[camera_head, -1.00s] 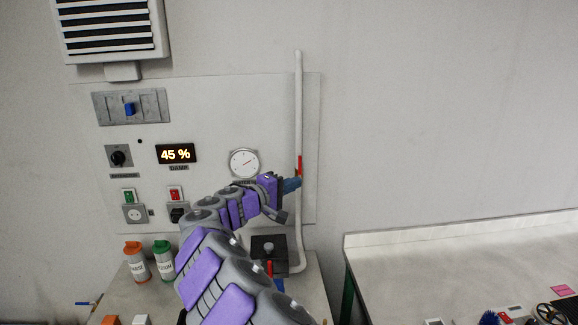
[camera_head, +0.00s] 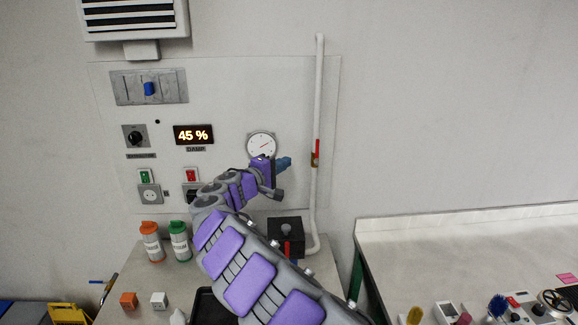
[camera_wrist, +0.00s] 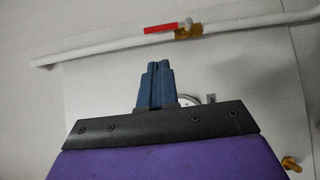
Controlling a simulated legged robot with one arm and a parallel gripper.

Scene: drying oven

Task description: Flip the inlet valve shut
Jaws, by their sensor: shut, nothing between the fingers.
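My gripper (camera_head: 285,163) is left of the valve, in front of the panel near the round gauge. Its blue fingers (camera_wrist: 155,80) are together in the wrist view, with nothing between them.
The gauge (camera_head: 261,145) is just above my gripper. A black box (camera_head: 286,235) with a knob and a red part stands below, near the pipe's bottom. Orange-capped (camera_head: 152,242) and green-capped (camera_head: 179,241) bottles stand on the bench. A worktop (camera_head: 450,240) extends right.

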